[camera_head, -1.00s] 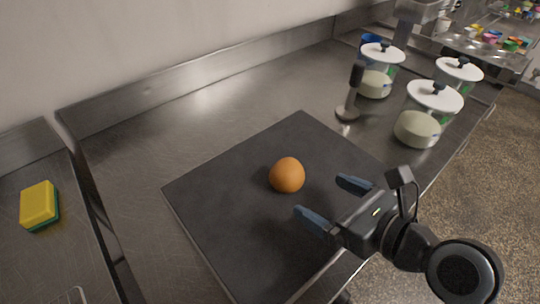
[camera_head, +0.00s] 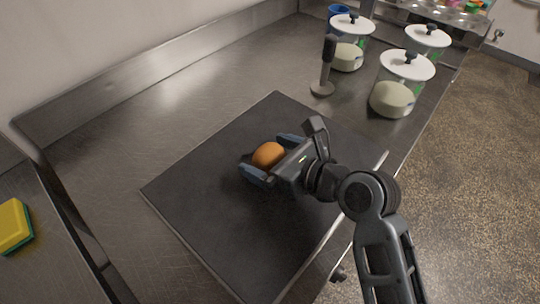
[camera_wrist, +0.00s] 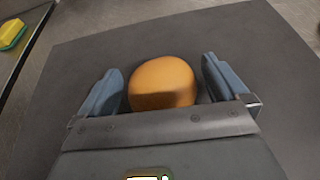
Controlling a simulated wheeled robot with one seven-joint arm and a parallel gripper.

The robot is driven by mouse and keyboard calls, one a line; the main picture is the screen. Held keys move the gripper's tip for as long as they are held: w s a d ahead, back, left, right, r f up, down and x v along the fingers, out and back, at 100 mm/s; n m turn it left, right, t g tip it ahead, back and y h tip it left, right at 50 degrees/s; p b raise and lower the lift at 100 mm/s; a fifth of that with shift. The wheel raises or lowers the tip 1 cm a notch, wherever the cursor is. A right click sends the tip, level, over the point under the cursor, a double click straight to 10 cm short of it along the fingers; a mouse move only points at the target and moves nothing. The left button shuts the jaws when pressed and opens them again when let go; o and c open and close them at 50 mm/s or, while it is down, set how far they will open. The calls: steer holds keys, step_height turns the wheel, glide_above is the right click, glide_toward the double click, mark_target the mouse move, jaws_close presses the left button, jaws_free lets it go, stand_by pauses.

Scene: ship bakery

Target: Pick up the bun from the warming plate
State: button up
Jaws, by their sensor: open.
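The bun (camera_head: 268,154) is round and orange-brown and sits on the dark square warming plate (camera_head: 190,190). My gripper (camera_head: 270,158) is open low over the plate, with one blue finger on each side of the bun. In the wrist view the bun (camera_wrist: 162,83) lies between the two fingers (camera_wrist: 164,84), with a visible gap on both sides. The near underside of the bun is hidden by the gripper body in the wrist view.
Lidded glass jars (camera_head: 392,97) and a metal tool with a dark handle (camera_head: 322,88) stand at the back right. A yellow-green sponge (camera_head: 14,226) lies at far left. The steel counter (camera_head: 190,110) behind the plate is clear.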

steer(key=c, duration=1)
steer(key=shift+o, duration=0.2)
steer(key=shift+r, duration=0.1)
